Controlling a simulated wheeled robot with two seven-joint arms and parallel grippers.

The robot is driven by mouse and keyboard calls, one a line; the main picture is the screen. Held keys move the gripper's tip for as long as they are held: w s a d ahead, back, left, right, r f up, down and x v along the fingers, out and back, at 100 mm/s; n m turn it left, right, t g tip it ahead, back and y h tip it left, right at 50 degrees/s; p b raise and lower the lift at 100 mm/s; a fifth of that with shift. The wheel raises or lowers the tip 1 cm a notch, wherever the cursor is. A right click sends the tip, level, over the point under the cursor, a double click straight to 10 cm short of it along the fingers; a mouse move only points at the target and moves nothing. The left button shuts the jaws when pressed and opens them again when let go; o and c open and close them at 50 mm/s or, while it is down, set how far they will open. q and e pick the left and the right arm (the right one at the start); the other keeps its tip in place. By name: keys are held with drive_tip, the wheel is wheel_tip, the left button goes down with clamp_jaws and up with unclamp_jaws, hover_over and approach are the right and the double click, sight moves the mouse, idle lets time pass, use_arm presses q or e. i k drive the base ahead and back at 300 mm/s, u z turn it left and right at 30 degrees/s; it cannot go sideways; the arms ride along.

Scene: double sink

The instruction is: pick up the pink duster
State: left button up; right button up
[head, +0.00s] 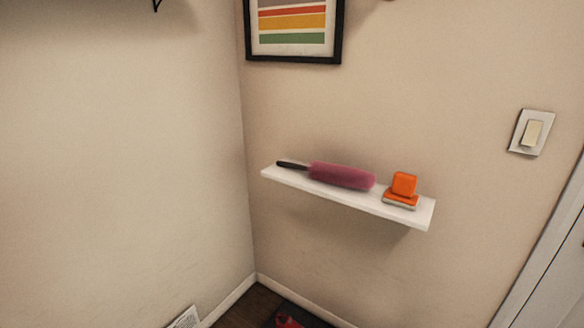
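The pink duster (341,176) lies on its side on a narrow white wall shelf (310,188) in the head view. Its fluffy pink head points right and its dark handle (292,165) points left, near the shelf's left end. Nothing covers it. Neither of my grippers shows in the head view.
An orange object (403,185) with a pale base stands on the shelf just right of the duster. A framed striped picture (292,28) hangs above. A light switch (531,132) and a door edge (548,255) are at right. The wall corner is left of the shelf.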

sight(341, 174)
drive_tip(key=u, duration=0.65)
drive_tip(key=i, duration=0.95)
drive_tip(key=z, duration=0.15)
